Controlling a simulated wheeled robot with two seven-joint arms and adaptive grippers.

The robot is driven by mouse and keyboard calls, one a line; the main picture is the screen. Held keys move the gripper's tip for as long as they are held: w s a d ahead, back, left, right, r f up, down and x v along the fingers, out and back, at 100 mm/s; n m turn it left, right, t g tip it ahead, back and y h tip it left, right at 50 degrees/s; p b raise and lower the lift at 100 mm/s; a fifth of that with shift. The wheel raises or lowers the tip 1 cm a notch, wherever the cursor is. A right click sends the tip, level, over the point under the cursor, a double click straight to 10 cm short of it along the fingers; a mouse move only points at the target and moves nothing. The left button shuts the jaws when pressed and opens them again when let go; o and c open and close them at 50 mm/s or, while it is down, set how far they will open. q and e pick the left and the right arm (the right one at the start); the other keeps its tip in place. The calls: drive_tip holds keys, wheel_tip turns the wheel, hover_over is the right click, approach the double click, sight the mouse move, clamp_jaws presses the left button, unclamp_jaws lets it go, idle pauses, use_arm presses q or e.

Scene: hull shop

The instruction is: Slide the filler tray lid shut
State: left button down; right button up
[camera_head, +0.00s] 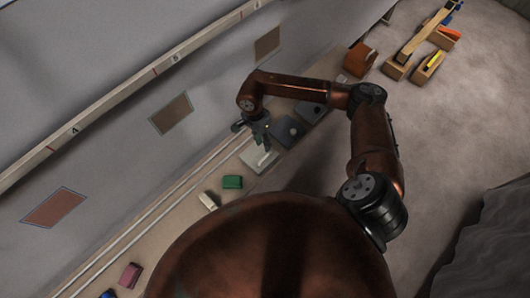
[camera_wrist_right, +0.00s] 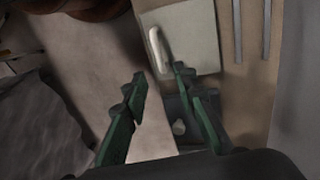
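The filler tray lid (camera_head: 252,153) is a pale, flat square plate on the narrow bench, and it also shows at the top of the right wrist view (camera_wrist_right: 195,40). A raised white bar handle (camera_wrist_right: 158,50) stands on the lid. A dark tray (camera_head: 288,131) lies beside the lid; in the wrist view a dark tray part (camera_wrist_right: 176,110) with a small pale lump shows between and below my fingers. My right gripper (camera_head: 261,139) is over the lid. In the wrist view its green-sided fingers (camera_wrist_right: 159,75) are apart, with nothing between the tips, close to the handle's near end. My left gripper is not in view.
A green block (camera_head: 232,182), a white block (camera_head: 208,201) and a pink block (camera_head: 130,275) lie along the bench. Long rails (camera_head: 150,212) run beside the grey panelled wall. Wooden blocks (camera_head: 360,58) stand at the upper right. A grey cloth-like mass (camera_head: 490,245) is at lower right.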

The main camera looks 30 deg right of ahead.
sight(266, 156)
drive_tip(key=f, duration=0.2)
drive_tip(key=s+f, duration=0.1)
drive_tip(key=f, duration=0.4)
drive_tip(key=shift+s+b, duration=0.25)
drive_tip(key=shift+b, duration=0.05)
clamp_jaws()
idle(0.4)
